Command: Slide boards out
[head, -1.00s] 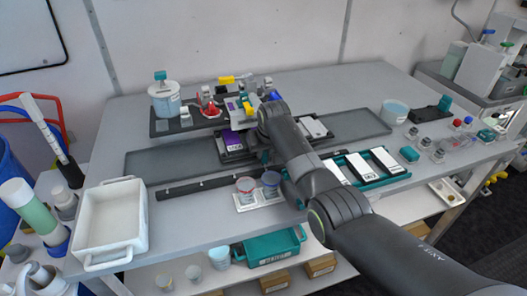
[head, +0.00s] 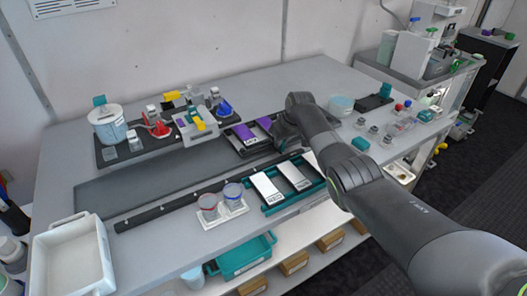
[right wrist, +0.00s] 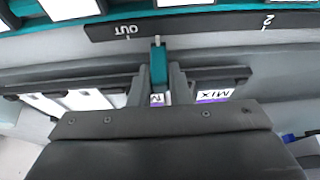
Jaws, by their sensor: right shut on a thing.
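The black carriage (head: 252,150) sits on the long grey track, with purple-and-white boards (head: 243,132) lying in it. In the right wrist view, a board labelled MIX (right wrist: 216,95) shows to the right of the gripper and white boards (right wrist: 88,99) to the left. My right gripper (head: 284,132) is at the carriage's front side. In the right wrist view, its fingers (right wrist: 158,88) are shut on an upright teal handle (right wrist: 158,66). The handle's thin pin stands beside the OUT mark on the black marked rail (right wrist: 200,31), slightly toward the 2. My arm hides the carriage's right part. My left gripper is out of view.
A teal rack (head: 265,207) with white boards stands just in front of the rail. Two small cups (head: 208,202) stand left of it. A black tray with a pot (head: 107,122) and bottles lies behind the track. The track's left part (head: 130,190) is clear.

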